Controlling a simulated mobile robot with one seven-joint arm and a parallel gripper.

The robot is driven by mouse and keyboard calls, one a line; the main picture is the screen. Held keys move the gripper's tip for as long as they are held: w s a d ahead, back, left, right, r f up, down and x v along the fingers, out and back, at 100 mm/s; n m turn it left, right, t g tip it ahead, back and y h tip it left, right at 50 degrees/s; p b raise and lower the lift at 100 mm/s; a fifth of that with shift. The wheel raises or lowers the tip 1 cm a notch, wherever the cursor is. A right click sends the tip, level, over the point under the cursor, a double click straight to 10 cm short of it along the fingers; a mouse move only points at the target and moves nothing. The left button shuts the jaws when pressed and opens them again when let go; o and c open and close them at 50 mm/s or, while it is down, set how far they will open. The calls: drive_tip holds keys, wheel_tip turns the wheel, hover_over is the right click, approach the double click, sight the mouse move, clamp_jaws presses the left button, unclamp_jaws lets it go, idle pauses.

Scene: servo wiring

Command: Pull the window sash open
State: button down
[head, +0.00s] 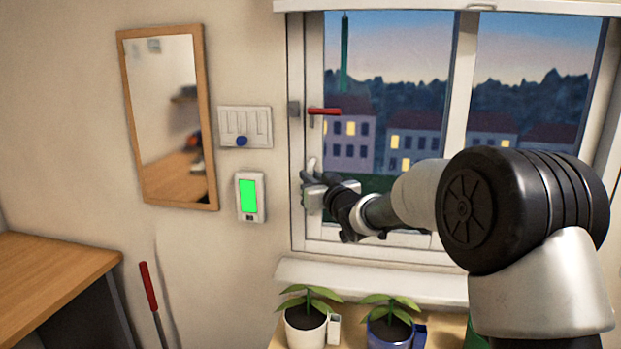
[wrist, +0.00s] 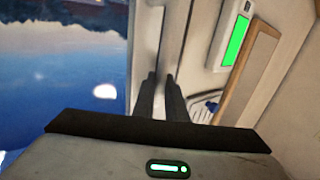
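The window sash (head: 314,225) is a white frame around dusk-view glass, at the right in the head view. It looks flush with the outer frame; I cannot make out a gap. A red lever (head: 325,111) lies level on its left stile. Below it, a short pale upright piece, perhaps a pull handle (head: 312,163), shows just above my gripper (head: 307,178). My gripper is at the sash's left edge. In the wrist view, the two dark fingers (wrist: 161,80) are close together with a narrow pale gap between them, against the white frame. Whether they clamp anything is unclear.
Potted plants (head: 305,325) stand below the sill (head: 375,280). A green-screen panel (head: 250,197), a switch plate (head: 245,127) and a wood-framed mirror (head: 212,165) are on the wall left of the window. A wooden desk (head: 50,270) is at lower left.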

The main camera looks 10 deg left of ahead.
drive_tip(key=shift+d, duration=0.1)
drive_tip(key=w+d+p, duration=0.1)
drive_tip(key=d+p, duration=0.4)
drive_tip(key=d, duration=2.1)
drive_tip(key=shift+w+d, duration=0.2)
drive_tip(key=shift+d, duration=0.15)
drive_tip(key=c, duration=1.8)
unclamp_jaws()
drive_tip(key=b+v, duration=0.1)
drive_tip(key=v, duration=1.6)
drive_tip(key=shift+s+d, duration=0.15)
drive_tip(key=shift+s, duration=0.05)
